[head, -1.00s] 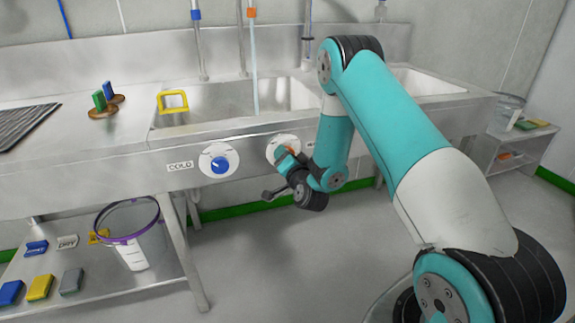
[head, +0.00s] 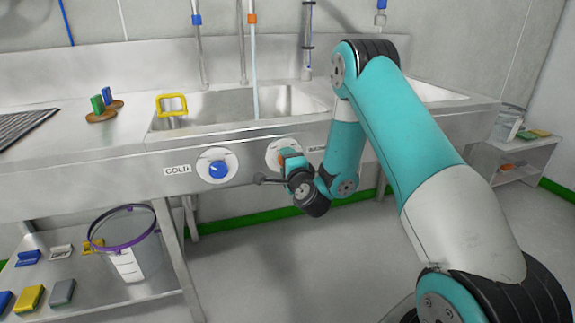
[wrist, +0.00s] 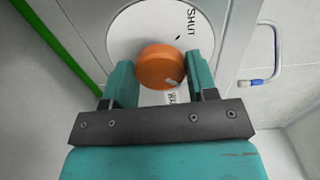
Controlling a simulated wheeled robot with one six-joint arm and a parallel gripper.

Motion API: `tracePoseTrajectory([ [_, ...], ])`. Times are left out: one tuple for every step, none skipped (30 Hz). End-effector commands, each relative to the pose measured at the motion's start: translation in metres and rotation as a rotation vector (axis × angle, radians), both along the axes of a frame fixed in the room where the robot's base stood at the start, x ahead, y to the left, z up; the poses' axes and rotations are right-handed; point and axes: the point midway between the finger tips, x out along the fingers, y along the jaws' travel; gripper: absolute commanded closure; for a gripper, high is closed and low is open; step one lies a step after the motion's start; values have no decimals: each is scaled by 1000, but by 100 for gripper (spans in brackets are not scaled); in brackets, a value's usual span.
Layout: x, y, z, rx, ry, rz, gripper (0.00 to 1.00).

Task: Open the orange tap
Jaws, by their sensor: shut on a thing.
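The orange tap (wrist: 160,66) is a round knob on a white dial plate (wrist: 125,35) in the wrist view. A pale mark sits on its lower right edge. The word SHUT is on the plate's upper right, and a partly hidden label lies below the knob. My gripper (wrist: 160,80) has one teal finger on each side of the knob and is shut on it. In the head view my gripper (head: 285,157) is at the right dial on the sink front, hiding most of the knob. A pale blue stream (head: 255,80) runs below the orange-banded spout (head: 252,19) into the basin.
A blue knob (head: 218,169) marked COLD is left of my gripper. A yellow-framed thing (head: 172,104) stands on the sink rim. A clear bucket (head: 128,262) with a purple rim is on the lower shelf. The floor before the sink is clear.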

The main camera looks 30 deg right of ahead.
Motion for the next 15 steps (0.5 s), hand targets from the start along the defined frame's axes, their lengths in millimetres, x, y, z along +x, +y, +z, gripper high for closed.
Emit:
tracePoseTrajectory([
  [-1, 1, -3, 13, 3, 2, 71],
  [-1, 1, -3, 18, 2, 2, 71],
  [-1, 1, -3, 25, 0, 2, 71],
  [-1, 1, -3, 29, -1, 2, 71],
  [-1, 1, -2, 33, -2, 2, 71],
  [-1, 1, -2, 37, -3, 2, 71],
  [-1, 1, -2, 38, -4, 1, 71],
  [-1, 1, -2, 39, -4, 2, 71],
  [-1, 1, -2, 41, -5, 1, 71],
  [-1, 1, -2, 41, -5, 1, 71],
  [-1, 1, -2, 42, -5, 1, 71],
  [-1, 1, -2, 42, -5, 1, 71],
  [-1, 1, -2, 42, -5, 1, 71],
  [-1, 1, -2, 42, -5, 1, 71],
  [-1, 1, -2, 42, -5, 1, 71],
])
